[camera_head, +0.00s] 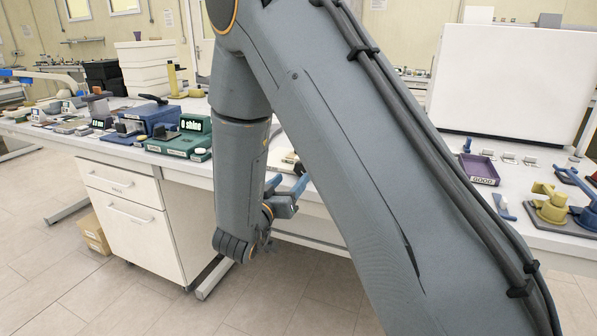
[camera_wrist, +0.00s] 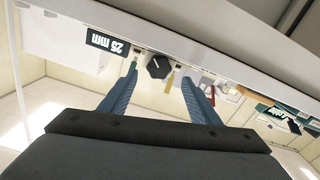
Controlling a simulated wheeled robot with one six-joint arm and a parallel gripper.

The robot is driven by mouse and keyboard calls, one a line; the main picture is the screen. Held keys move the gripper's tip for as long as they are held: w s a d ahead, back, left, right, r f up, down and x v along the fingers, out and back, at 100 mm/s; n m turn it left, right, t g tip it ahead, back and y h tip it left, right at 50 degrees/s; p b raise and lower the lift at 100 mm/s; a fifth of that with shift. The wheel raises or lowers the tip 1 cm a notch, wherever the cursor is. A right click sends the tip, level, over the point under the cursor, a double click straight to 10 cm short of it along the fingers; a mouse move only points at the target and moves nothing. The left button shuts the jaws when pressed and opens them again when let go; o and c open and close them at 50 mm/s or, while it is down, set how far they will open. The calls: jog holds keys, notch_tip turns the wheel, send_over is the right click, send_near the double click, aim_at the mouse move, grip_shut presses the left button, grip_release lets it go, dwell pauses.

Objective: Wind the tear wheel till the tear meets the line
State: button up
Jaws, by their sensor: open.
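My gripper (camera_wrist: 159,74) is open, its two blue fingers apart with nothing between them; in the head view (camera_head: 287,184) it is at the table's front edge, partly behind my arm. In the wrist view, which is upside down, a black many-sided knob (camera_wrist: 158,66) that looks like the tear wheel shows beyond and between the fingertips, apart from them. A dark display reading "25 mm" (camera_wrist: 107,42) is beside it on a pale device. A thin yellow strip (camera_wrist: 169,82) is near the knob. The tear and the line cannot be made out. My arm hides this device in the head view.
In the head view, a green device reading "0 shine" (camera_head: 192,124) and a blue device (camera_head: 150,116) stand left on the white table. A purple tray (camera_head: 479,168), yellow block (camera_head: 552,208) and large white panel (camera_head: 510,82) are right. A drawer cabinet (camera_head: 125,205) stands below.

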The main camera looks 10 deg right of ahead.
aim_at(301, 170)
jog(key=x, duration=0.5)
jog(key=shift+w+d+p, duration=0.25)
jog(key=shift+d+p, duration=0.1)
